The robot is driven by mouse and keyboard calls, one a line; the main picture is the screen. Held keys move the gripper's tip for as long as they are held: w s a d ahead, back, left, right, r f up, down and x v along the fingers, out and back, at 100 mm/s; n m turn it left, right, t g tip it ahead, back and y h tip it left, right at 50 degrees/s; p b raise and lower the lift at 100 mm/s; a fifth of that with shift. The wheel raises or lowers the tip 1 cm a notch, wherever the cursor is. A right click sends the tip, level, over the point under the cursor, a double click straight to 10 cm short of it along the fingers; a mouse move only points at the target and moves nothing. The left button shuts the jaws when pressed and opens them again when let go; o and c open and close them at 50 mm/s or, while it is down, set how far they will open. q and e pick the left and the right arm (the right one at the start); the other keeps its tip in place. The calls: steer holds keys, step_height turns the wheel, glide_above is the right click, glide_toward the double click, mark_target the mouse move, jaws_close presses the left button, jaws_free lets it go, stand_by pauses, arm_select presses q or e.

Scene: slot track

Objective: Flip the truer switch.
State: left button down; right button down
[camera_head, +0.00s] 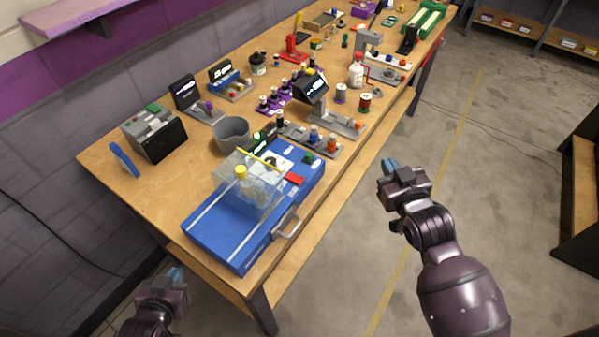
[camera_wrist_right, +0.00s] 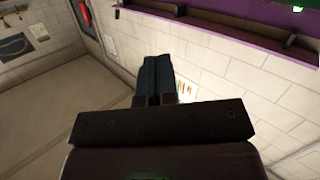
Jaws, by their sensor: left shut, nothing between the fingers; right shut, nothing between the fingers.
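A blue machine (camera_head: 212,235), which looks like the truer, lies on the near end of the wooden bench in the head view. A clear guard with yellow parts covers its middle. A small red part (camera_head: 294,179) and a small dark green part (camera_head: 308,158) sit on its right side; I cannot tell which is the switch. My left gripper (camera_head: 175,275) is shut and empty, low in front of the bench's near end. My right gripper (camera_head: 390,166) is shut and empty, off the bench's right side, well apart from the machine. Its closed fingers show in the right wrist view (camera_wrist_right: 158,78).
The wooden bench (camera_head: 157,196) carries a grey bin (camera_head: 231,134), a grey device with a dark screen (camera_head: 154,133), a blue upright piece (camera_head: 124,160) and several stands, spools and bottles.

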steer(key=w+a+r+n+g+y+b, duration=0.1)
steer(key=w+a+r+n+g+y, duration=0.15)
steer(key=a+r+n, duration=0.4)
steer(key=w+a+r+n+g+y+b, duration=0.1)
steer(key=w+a+r+n+g+y, duration=0.2)
steer(key=a+r, duration=0.65)
steer(key=w+a+r+n+g+y+b, duration=0.1)
steer(key=w+a+r+n+y, duration=0.3)
steer(key=a, duration=0.8)
steer(key=s+d+f+n+g+h+b, duration=0.1)
steer(key=s+d+f+n+g+h, duration=0.6)
steer(key=h, duration=0.6)
step_height(320, 180, down, 3)
steer(key=d+n+g, duration=0.1)
steer(key=n+g, duration=0.1)
steer(key=n, duration=0.2)
steer(key=shift+d+f+g, duration=0.2)
steer(key=shift+d+g, duration=0.05)
steer(key=shift+g, duration=0.1)
steer(key=shift+s+n, duration=0.1)
steer(key=shift+n, duration=0.15)
